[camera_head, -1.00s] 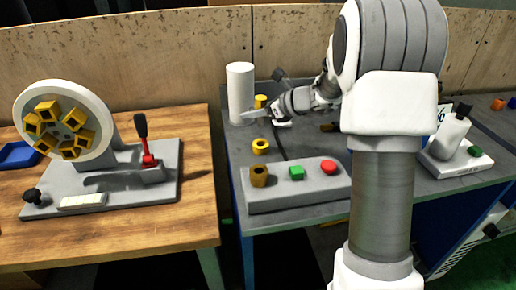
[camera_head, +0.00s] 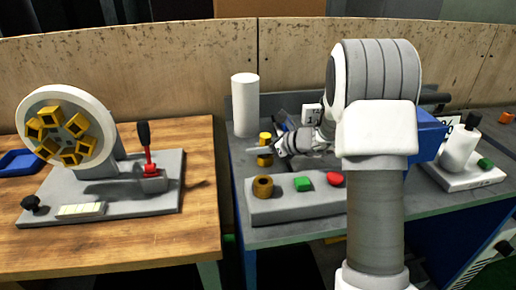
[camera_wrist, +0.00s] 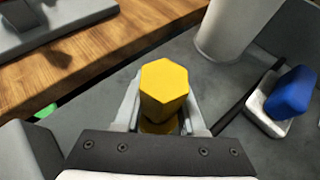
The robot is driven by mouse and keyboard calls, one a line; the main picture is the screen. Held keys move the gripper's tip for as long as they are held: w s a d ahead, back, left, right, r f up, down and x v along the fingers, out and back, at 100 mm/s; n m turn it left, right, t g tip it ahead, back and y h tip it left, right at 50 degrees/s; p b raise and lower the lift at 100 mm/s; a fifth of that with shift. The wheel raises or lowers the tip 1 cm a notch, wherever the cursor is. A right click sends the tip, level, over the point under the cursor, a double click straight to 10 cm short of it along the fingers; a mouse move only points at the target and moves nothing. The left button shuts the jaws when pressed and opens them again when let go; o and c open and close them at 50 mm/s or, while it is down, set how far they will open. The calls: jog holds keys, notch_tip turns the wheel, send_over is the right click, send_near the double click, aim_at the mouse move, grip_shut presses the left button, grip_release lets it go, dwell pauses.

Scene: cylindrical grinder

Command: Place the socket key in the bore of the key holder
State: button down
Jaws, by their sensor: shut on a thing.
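The socket key (camera_wrist: 165,85) is a yellow hexagonal piece. It stands upright between the two fingers of my gripper (camera_wrist: 160,118) in the wrist view, and the gripper is shut on it. In the head view the key (camera_head: 265,138) shows above my gripper (camera_head: 263,150). A yellow ring-like piece, which looks like the key holder (camera_head: 265,161), sits on the grey table directly below. Part of it (camera_wrist: 158,128) shows under the key in the wrist view. Its bore is hidden by the key and fingers, so I cannot tell whether the key's lower end is inside.
A white cylinder (camera_head: 245,104) stands behind. A grey panel (camera_head: 285,207) with a brown ring (camera_head: 263,187), a green button (camera_head: 303,183) and a red button (camera_head: 336,179) lies in front. A blue part on a white base (camera_wrist: 268,112) is at right in the wrist view.

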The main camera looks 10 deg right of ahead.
jog(key=c, duration=0.5)
grip_release()
